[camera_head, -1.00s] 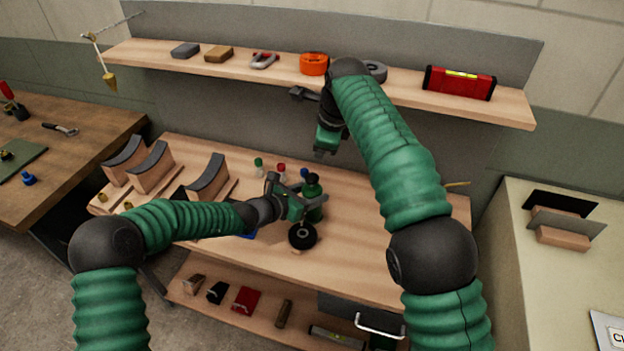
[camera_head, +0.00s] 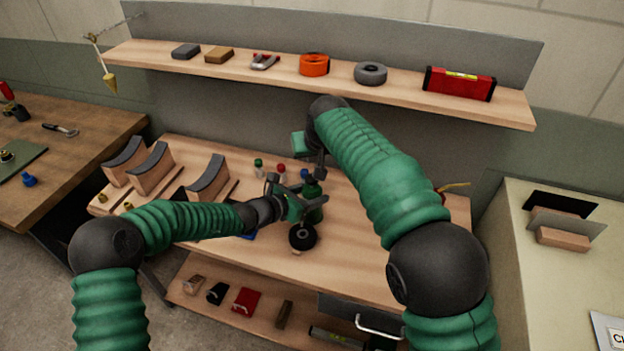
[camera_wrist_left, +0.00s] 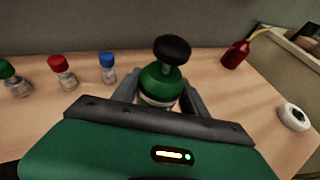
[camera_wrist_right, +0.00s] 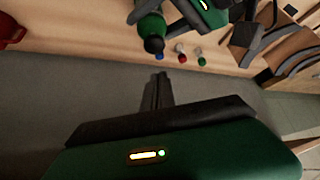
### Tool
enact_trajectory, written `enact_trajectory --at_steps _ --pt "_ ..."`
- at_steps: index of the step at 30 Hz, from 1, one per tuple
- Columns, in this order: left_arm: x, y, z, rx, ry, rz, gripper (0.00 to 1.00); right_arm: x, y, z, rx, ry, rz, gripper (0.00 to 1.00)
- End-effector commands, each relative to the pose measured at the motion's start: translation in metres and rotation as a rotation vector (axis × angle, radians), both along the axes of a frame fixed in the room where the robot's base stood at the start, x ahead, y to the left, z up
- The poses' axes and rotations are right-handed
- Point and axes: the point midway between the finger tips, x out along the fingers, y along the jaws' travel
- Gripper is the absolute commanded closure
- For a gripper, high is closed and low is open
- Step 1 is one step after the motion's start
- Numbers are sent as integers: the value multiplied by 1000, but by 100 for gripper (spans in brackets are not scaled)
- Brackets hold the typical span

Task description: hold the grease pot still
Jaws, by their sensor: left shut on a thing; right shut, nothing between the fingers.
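The grease pot is a green pot with a black knob on top. It stands upright on the bench in the left wrist view (camera_wrist_left: 162,84), and in the head view (camera_head: 314,189) it is partly covered. My left gripper (camera_head: 308,201) is shut around the pot's body, with one finger on each side. My right gripper (camera_head: 319,168) is shut and empty, just above and behind the pot. In the right wrist view its closed fingers (camera_wrist_right: 157,92) point toward the pot's knob and look apart from it.
Bottles with green, red (camera_wrist_left: 62,70) and blue caps stand beside the pot. A red can (camera_wrist_left: 235,55) with a yellow spout is at the right. A black round thing (camera_head: 303,237) sits in front of the pot. Curved blocks (camera_head: 208,178) stand left. A loaded shelf (camera_head: 410,90) runs above.

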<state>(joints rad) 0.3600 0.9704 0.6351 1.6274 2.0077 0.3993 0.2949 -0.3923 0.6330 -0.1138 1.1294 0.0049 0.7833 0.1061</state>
Motion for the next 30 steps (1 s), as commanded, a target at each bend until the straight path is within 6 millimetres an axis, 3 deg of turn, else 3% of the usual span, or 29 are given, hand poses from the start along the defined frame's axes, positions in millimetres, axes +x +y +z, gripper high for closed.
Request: enact_trajectory --at_steps 3,9,30 --pt "0 0 0 0 0 1 100 0 0 -18 0 2 -1 100" --pt "0 0 0 0 0 1 100 0 0 -33 1 0 -2 100" --pt "0 0 0 0 0 1 100 0 0 -34 2 0 -2 100"
